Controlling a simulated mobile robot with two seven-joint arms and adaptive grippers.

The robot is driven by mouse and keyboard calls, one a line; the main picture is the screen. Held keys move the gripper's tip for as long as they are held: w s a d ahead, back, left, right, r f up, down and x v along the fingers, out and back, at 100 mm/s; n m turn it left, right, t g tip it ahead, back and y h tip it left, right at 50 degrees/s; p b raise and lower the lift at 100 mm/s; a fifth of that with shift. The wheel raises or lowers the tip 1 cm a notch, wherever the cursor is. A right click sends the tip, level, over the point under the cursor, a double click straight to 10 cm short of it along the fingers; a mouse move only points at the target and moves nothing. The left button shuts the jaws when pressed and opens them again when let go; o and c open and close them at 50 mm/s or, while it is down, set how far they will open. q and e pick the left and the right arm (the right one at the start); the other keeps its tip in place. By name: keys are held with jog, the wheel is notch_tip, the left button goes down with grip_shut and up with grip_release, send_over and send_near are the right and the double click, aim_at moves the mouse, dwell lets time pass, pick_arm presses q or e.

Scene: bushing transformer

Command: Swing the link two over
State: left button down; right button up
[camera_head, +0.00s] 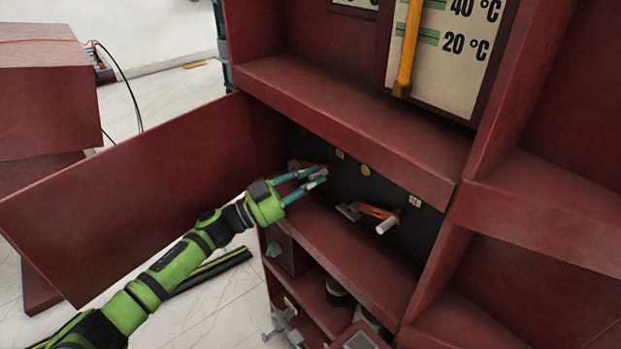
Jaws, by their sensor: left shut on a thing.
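Two orange links show on the dark back panel (346,185) of the open compartment. The right link (374,211) has a grey plate at its left end and a pale handle (387,225) sticking out toward me. The left link (308,166) is mostly hidden behind my left gripper (318,178). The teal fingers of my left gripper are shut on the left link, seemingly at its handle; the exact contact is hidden. A yellow disc (365,170) sits on the panel between the two links. My right gripper is not in view.
An open red door (140,190) stands to the left of my arm. A red shelf edge (350,125) overhangs the compartment, and a ledge (350,250) runs below it. A thermometer board (455,60) is above. Lower shelves hold several small items.

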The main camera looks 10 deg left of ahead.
pick_arm(q)
jog(key=shift+a, duration=0.1)
jog(key=c, duration=1.3)
grip_release()
jog(key=shift+o, duration=0.2)
notch_tip(320, 180, up, 10)
